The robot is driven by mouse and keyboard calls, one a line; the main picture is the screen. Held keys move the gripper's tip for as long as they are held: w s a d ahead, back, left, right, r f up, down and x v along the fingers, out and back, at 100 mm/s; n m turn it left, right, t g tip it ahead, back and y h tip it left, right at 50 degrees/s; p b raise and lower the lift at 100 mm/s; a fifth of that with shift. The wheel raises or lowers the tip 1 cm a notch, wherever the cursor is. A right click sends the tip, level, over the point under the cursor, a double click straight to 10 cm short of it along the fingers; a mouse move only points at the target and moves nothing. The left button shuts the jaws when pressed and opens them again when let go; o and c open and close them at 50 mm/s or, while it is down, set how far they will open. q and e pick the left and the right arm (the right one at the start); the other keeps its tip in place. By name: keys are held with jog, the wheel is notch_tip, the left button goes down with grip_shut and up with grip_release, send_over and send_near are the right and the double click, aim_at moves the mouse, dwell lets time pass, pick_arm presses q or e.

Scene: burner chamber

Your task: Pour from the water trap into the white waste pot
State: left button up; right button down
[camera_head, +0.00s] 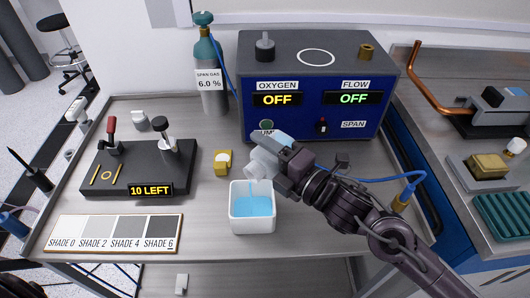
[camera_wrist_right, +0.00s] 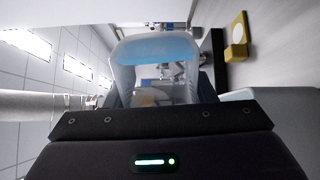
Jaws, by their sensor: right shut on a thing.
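The water trap (camera_head: 264,163) is a clear, whitish cup held tilted above the white waste pot (camera_head: 238,221). A thin blue stream runs from the trap down into the pot, and blue water (camera_head: 262,206) lies in the pot. My right gripper (camera_head: 284,163) is shut on the trap, just above the pot's right back side. In the right wrist view the trap (camera_wrist_right: 155,85) sits between the fingers with blue water along its far end. My left gripper is not clearly in view.
A blue analyser box (camera_head: 310,115) stands behind the pot. A yellow block (camera_head: 222,163) sits behind and left of the pot. A black panel reading "10 LEFT" (camera_head: 150,190) and a shade card (camera_head: 112,233) lie left. The bench front right of the pot is under my right arm.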

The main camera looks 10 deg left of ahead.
jog(key=shift+r+n, duration=0.1)
jog(key=shift+n, duration=0.2)
jog(key=shift+s+a+r+n+b, duration=0.15)
jog(key=shift+r+n+b, duration=0.1)
jog(key=shift+n+b, duration=0.25)
dwell(0.4)
